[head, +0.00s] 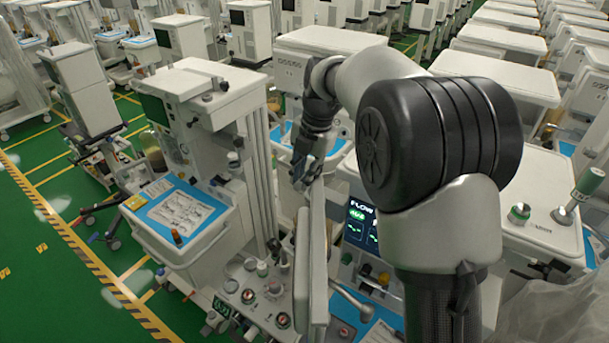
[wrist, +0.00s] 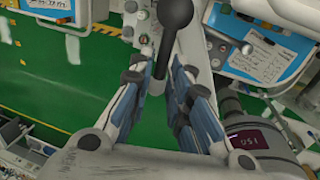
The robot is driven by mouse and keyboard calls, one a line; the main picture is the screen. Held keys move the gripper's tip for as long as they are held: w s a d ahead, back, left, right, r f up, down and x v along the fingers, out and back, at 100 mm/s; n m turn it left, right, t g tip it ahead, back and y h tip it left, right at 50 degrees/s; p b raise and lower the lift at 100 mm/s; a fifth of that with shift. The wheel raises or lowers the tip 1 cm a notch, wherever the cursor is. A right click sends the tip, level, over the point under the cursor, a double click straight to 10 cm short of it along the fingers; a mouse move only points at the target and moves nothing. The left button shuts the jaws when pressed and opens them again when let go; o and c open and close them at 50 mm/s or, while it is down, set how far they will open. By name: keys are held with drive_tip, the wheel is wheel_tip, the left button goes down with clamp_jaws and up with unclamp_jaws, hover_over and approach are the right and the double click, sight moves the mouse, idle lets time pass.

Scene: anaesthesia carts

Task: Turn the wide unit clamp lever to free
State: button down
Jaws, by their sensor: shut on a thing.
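A dark lever with a round black knob (wrist: 176,14) shows at the top middle of the wrist view, and I take it for the clamp lever. Its shaft runs down between the two blue-lined fingers of my gripper (wrist: 161,78). The fingers are closed in on the shaft below the knob, one on each side. In the head view my gripper (head: 304,172) points down among the carts, and the lever cannot be made out there. I cannot read any free or locked marking.
A cart with a blue-topped tray (head: 182,207) and papers stands to the left. A lit FLOW display (head: 361,226) is right of my gripper, and a tall pale panel (head: 319,265) stands just below it. Green floor (wrist: 55,90) shows at the left of the wrist view.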

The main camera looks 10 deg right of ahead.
idle(0.4)
drive_tip(key=c, duration=1.7)
unclamp_jaws()
drive_tip(key=shift+d, duration=0.1)
drive_tip(key=shift+o, duration=0.2)
wheel_tip(320, 180, up, 12)
drive_tip(key=s+d, duration=0.1)
drive_tip(key=shift+s+d, duration=0.25)
drive_tip(key=shift+d, duration=0.1)
